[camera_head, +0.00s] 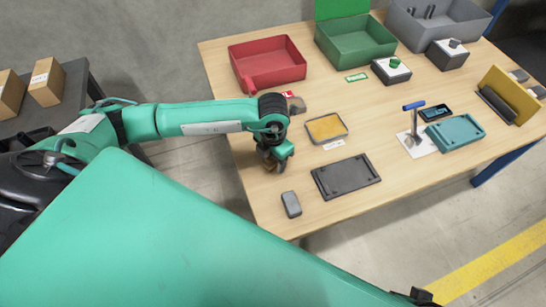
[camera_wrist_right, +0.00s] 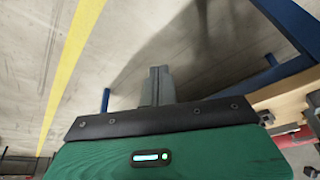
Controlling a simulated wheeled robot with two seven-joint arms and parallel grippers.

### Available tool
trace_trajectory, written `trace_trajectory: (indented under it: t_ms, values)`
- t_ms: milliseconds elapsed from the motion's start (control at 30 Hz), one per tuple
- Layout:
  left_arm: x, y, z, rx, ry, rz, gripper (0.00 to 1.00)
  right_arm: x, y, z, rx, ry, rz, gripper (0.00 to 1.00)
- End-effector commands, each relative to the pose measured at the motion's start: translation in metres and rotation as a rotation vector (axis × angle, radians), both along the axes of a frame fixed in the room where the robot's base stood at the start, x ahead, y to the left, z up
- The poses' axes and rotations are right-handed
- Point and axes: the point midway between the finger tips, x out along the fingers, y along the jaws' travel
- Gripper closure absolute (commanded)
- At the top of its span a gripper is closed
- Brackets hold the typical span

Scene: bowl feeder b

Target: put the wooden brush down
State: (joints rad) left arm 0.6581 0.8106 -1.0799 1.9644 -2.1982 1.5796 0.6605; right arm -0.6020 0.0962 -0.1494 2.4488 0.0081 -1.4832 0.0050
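My left gripper (camera_head: 274,162) points down over the left part of the wooden table (camera_head: 222,62), in front of the red bin. A small brown piece, which looks like the wooden brush (camera_head: 269,166), shows between its dark fingers, low over the tabletop. The fingers hide most of it, and I cannot tell whether it touches the table. In the right wrist view, my right gripper (camera_wrist_right: 158,86) has its grey fingers together, with nothing seen in them. It is over the floor, away from the tabletop.
A red bin (camera_head: 268,64) and a green bin (camera_head: 356,42) stand at the back. A yellow-filled tray (camera_head: 327,128), a dark tray (camera_head: 346,177) and a grey block (camera_head: 291,204) lie near my left gripper. Bare table shows between the gripper and the dark tray.

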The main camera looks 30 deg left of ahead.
Motion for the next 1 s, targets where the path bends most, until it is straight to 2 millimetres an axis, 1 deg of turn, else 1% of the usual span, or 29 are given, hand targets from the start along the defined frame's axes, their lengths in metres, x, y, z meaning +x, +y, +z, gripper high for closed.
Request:
trace_trajectory:
  t_ms: [167, 267, 367, 500, 700, 833, 1000]
  values:
    - [0.0, 0.0, 0.002, 0.0, 0.0, 0.0, 0.48, -0.001, 0.0, 0.002, -0.001, 0.001, 0.001, 1.0]
    - [0.001, 0.0, 0.011, -0.001, -0.003, 0.0, 0.48, -0.001, -0.001, 0.001, -0.004, 0.012, 0.0, 1.0]
    - [0.001, 0.0, 0.028, 0.0, -0.004, 0.0, 0.48, 0.001, -0.001, 0.0, -0.005, 0.012, -0.001, 1.0]
    - [0.001, 0.0, 0.06, -0.002, -0.006, -0.002, 0.48, 0.004, -0.001, -0.008, -0.008, 0.019, -0.001, 1.0]
    - [0.001, 0.0, 0.1, -0.002, -0.005, -0.001, 0.48, 0.006, -0.001, -0.016, -0.009, 0.026, -0.002, 1.0]
    - [0.001, 0.0, 0.115, -0.001, -0.003, -0.001, 0.48, 0.005, -0.001, -0.02, -0.011, 0.035, -0.002, 1.0]
    - [0.0, 0.0, 0.123, 0.0, -0.001, 0.0, 0.48, 0.005, -0.001, -0.023, -0.01, 0.038, -0.002, 1.0]
